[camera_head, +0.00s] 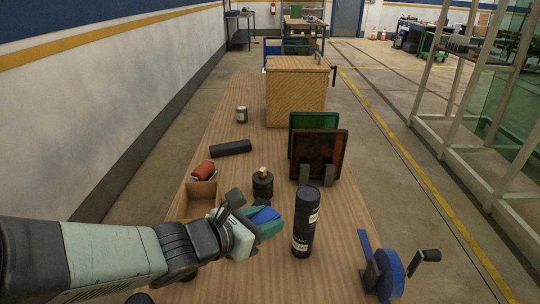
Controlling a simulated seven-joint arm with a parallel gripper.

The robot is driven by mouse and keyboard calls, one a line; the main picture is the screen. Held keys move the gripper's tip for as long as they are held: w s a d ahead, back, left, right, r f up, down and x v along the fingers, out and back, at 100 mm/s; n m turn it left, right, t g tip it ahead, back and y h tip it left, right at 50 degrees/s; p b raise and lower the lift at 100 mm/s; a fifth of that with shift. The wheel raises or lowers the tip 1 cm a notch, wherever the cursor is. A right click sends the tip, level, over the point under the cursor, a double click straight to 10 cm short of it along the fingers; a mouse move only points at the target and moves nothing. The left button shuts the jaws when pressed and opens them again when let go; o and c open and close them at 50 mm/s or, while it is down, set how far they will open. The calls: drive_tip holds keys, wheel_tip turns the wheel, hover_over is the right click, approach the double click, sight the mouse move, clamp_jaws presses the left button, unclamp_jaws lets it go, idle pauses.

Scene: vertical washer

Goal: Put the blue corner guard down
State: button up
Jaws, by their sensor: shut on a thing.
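My gripper (264,222) reaches in from the lower left over the near part of the wooden table (235,270). It is shut on a small blue piece, the blue corner guard (265,215), which shows between the fingers. The fingers and hand hide much of the guard, so its full shape is unclear. I cannot tell whether its underside touches the table. The gripper is left of a tall black labelled cylinder (305,225) and nearer than a black round pot with a brass knob (263,184).
An open cardboard box (200,202), orange-red roll (203,171), black bar (231,148) and grey can (242,114) stand on the left. Brown (320,150) and green (301,122) panels stand upright. A blue crank device (388,272) is at right. Bare table lies nearer than the cylinder.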

sight(266, 283)
wheel_tip(266, 283, down, 22)
drive_tip(key=shift+f, duration=0.15)
idle(0.3)
drive_tip(key=shift+f, duration=0.1)
drive_tip(key=o, duration=1)
